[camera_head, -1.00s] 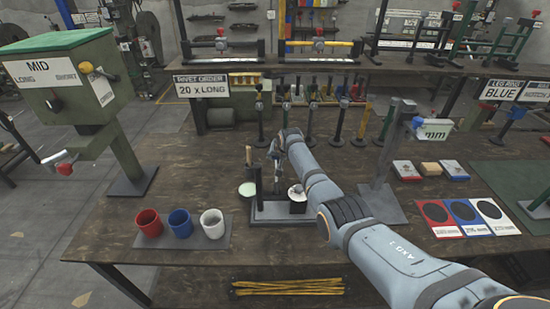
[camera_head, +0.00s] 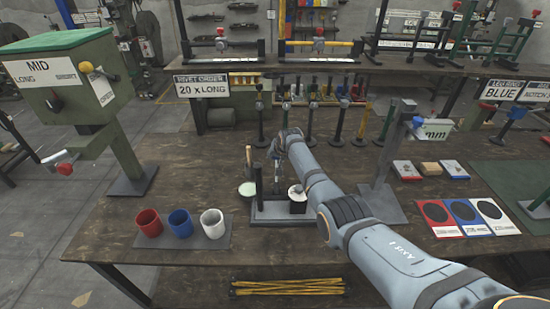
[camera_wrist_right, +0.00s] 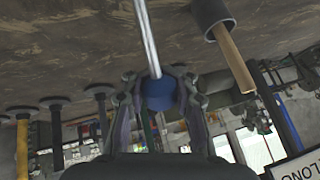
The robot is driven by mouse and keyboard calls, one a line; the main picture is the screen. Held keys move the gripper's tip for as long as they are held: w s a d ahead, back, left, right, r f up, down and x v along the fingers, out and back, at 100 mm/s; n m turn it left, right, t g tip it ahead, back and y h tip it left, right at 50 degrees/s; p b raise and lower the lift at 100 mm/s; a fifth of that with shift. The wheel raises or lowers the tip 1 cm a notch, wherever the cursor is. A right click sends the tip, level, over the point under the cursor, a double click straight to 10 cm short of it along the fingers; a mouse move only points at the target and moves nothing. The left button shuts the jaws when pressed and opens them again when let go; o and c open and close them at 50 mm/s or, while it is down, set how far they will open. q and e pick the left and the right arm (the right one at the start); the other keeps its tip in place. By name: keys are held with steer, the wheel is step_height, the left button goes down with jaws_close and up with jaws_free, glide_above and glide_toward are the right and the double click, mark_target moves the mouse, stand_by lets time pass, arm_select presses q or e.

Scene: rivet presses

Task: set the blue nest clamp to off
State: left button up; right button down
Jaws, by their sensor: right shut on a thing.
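A blue knob (camera_wrist_right: 160,93) on a thin metal rod (camera_wrist_right: 147,35) sits between the two fingers of my right gripper (camera_wrist_right: 160,98) in the right wrist view. The fingers are shut on it from both sides. In the head view my right gripper (camera_head: 274,154) is above the left part of a small dark fixture (camera_head: 285,216) on the bench, and the blue knob is not clear there. Next to the knob, a wooden stick (camera_wrist_right: 236,62) stands in a dark socket; its light upright also shows in the head view (camera_head: 249,156). My left gripper is not in view.
Red (camera_head: 149,223), blue (camera_head: 180,222) and white (camera_head: 213,223) cups stand left of the fixture. A grey stand (camera_head: 378,190) rises to its right. Several black posts (camera_head: 310,125) stand behind.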

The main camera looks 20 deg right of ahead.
steer(key=shift+w+d+r, duration=0.1)
steer(key=shift+d+r, duration=0.1)
steer(key=shift+d, duration=0.05)
steer(key=c, duration=1.6)
jaws_free()
steer(key=o, duration=0.6)
steer(key=shift+d+f, duration=0.1)
steer(key=shift+a, duration=0.2)
steer(key=v, duration=1.2)
steer(key=shift+s+f, duration=0.15)
steer(key=shift+s, duration=0.05)
